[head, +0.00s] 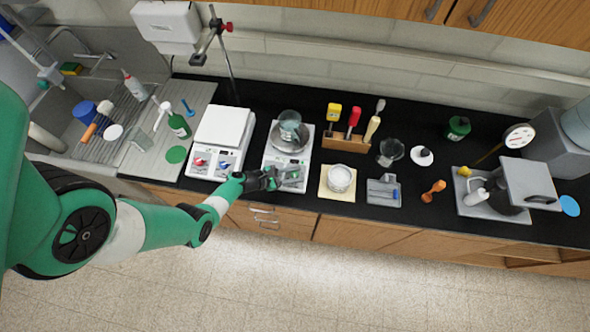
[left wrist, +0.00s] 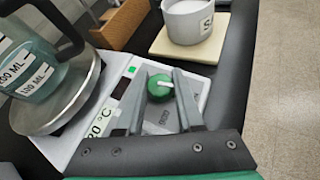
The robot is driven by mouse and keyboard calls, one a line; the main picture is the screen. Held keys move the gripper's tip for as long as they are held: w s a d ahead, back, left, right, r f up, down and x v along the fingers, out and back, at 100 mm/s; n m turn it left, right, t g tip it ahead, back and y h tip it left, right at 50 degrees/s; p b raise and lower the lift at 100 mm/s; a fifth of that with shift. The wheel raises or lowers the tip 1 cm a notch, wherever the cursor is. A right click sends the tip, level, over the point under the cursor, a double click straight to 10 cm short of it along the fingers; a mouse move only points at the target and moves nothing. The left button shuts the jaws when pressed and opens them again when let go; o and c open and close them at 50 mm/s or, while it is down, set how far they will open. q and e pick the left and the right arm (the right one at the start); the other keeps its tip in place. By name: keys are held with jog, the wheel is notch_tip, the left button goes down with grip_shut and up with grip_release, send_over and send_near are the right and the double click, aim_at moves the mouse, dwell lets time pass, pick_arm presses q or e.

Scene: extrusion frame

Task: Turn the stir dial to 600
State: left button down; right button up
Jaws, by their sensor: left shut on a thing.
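A white hotplate stirrer (head: 270,155) stands on the black counter with a round metal plate on top and a glass beaker (head: 290,128) on the plate. In the left wrist view a green dial (left wrist: 160,87) with a white pointer mark is on the hotplate's front panel. My left gripper (left wrist: 160,97) has its two fingers on either side of this dial, shut on it. In the head view the left gripper (head: 283,178) covers most of the front panel. The number the pointer stands at cannot be read. My right gripper is not in view.
Left of the hotplate is a similar white device (head: 222,140) with red and blue dials. Right of it a white cup (head: 340,178) stands on a cream pad, with a wooden rack (head: 346,143) behind. The counter's front edge is close to the gripper.

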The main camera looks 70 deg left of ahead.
pick_arm(q)
jog(key=shift+m+h, duration=1)
jog(key=shift+m, duration=0.1)
jog(key=shift+g, duration=0.3)
jog(key=c, duration=0.5)
grip_release()
jog(key=shift+c, duration=0.2)
